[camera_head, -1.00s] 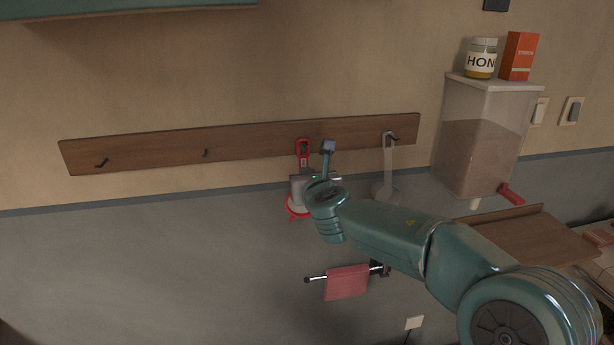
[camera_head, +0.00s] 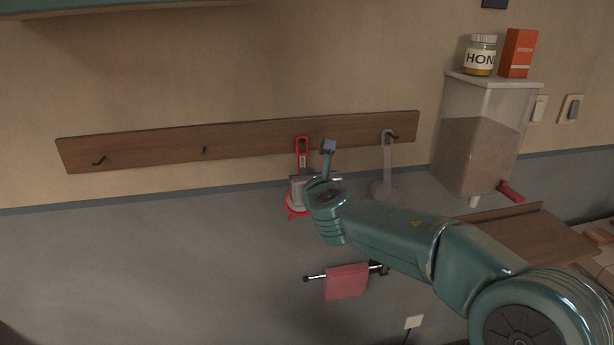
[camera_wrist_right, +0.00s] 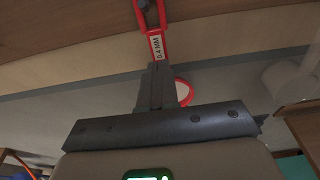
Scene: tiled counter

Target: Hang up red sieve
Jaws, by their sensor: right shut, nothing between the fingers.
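The red sieve (camera_head: 302,146) is upright against the wooden hook rail in the head view, its handle loop high on the board. In the wrist view the red loop (camera_wrist_right: 154,25) appears around a dark hook (camera_wrist_right: 144,4), with a white label below. Part of the red rim (camera_wrist_right: 184,91) shows behind the fingers. My right gripper (camera_head: 303,177) is in front of the sieve, just below the handle, and covers much of its bowl. In the wrist view its fingers (camera_wrist_right: 157,70) are shut and empty, close to the handle. My left gripper is not in view.
The wooden rail (camera_head: 250,140) has two bare hooks at left. A pale ladle-like utensil (camera_head: 387,160) hangs just right of my gripper. A dispenser (camera_head: 480,140) stands further right. A pink cloth (camera_head: 346,282) hangs on a bar below my arm.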

